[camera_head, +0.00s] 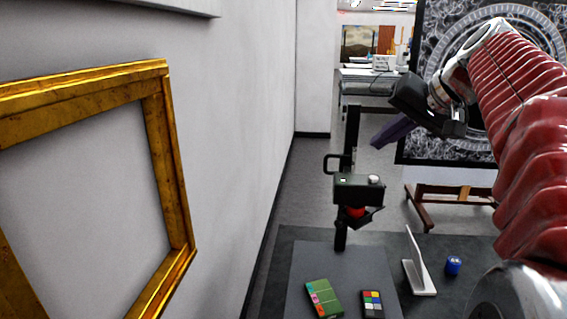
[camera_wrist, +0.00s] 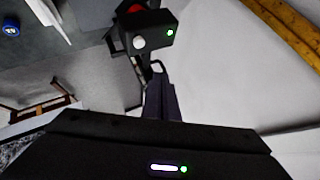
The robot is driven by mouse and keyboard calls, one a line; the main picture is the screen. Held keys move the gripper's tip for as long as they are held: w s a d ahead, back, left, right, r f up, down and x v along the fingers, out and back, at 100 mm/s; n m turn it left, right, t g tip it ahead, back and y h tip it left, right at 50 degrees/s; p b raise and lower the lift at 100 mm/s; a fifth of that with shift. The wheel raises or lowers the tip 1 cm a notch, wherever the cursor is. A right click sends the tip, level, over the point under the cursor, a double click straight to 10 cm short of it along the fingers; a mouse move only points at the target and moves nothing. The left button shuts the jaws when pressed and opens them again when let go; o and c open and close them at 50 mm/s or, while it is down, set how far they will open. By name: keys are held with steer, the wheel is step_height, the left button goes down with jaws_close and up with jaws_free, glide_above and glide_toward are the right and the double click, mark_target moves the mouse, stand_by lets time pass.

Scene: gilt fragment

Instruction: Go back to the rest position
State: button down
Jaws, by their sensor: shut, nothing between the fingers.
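My gripper (camera_head: 380,141) is in the upper right of the head view, at the end of my red arm. Its dark fingers are shut with nothing between them and point down and left. In the wrist view the closed fingers (camera_wrist: 162,98) stick up from the black gripper body. The gripper hangs in open air, clear of the wall. No rest position is marked in either view.
A gilt frame (camera_head: 163,122) is at the left by the grey wall. A black device (camera_head: 358,188) stands on a post below my gripper. The dark table (camera_head: 277,272) holds colour cards (camera_head: 323,297), (camera_head: 372,303), a white stand (camera_head: 417,276) and a blue jar (camera_head: 453,265).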

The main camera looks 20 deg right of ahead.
steer(key=s+a+f+n+g, duration=0.1)
steer(key=s+a+f+n, duration=0.1)
steer(key=s+a+f, duration=0.3)
steer(key=s+a+f+n+g+h, duration=0.1)
steer(key=s+a+f+n, duration=0.1)
steer(key=s+a+f, duration=0.4)
steer(key=s+a+f+n+g, duration=0.1)
steer(key=s+a+f+n, duration=0.2)
steer(key=a+f, duration=1)
steer(key=s+f, duration=0.3)
steer(key=shift+s+f+h, duration=0.15)
steer(key=shift+s+h, duration=0.1)
steer(key=shift+h, duration=0.05)
